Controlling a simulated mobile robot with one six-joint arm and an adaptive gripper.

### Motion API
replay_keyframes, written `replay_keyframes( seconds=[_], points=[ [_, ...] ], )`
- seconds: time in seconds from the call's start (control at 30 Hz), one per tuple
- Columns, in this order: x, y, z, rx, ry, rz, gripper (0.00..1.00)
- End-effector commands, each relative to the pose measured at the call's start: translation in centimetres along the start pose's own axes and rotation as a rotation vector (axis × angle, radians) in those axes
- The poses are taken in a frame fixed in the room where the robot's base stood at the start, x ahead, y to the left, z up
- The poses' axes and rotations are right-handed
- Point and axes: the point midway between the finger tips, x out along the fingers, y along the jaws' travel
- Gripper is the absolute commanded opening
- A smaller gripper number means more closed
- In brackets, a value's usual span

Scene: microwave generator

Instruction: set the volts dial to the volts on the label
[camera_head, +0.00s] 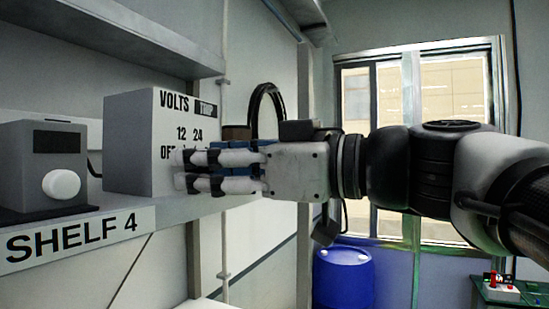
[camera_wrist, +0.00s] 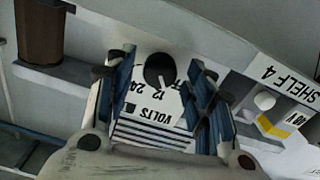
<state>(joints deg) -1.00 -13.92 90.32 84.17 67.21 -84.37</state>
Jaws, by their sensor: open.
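The grey generator box (camera_head: 130,141) stands on the shelf, its white front marked VOLTS, TRIP, 12, 24 and OFF. In the wrist view its black round volts dial (camera_wrist: 157,69) shows between my fingers, with a white pointer toward the printed 12. The front's print (camera_wrist: 153,113) looks upside down there. In the head view my gripper (camera_head: 180,170) is open at the box's front and hides the dial. I cannot tell whether a finger touches the dial. A white and yellow label (camera_wrist: 285,123) shows at right in the wrist view; its small print is unclear.
A smaller grey device (camera_head: 42,160) with a white knob (camera_head: 61,184) stands left of the box. The shelf edge carries a SHELF 4 sign (camera_head: 78,238). A brown cylinder (camera_wrist: 40,30) stands beyond the box. A blue barrel (camera_head: 343,278) is on the floor under the window.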

Motion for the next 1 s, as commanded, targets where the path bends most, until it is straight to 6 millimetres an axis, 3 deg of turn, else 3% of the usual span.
replay_keyframes(
  seconds=[0.2,0.87,1.0],
  points=[
    [0.0,0.02,0.05,0.0,0.0,0.0,0.49],
    [0.0,0.01,0.02,0.0,0.0,0.0,0.05],
    [0.0,0.01,0.03,0.005,0.0,0.0,0.05]
  ],
)
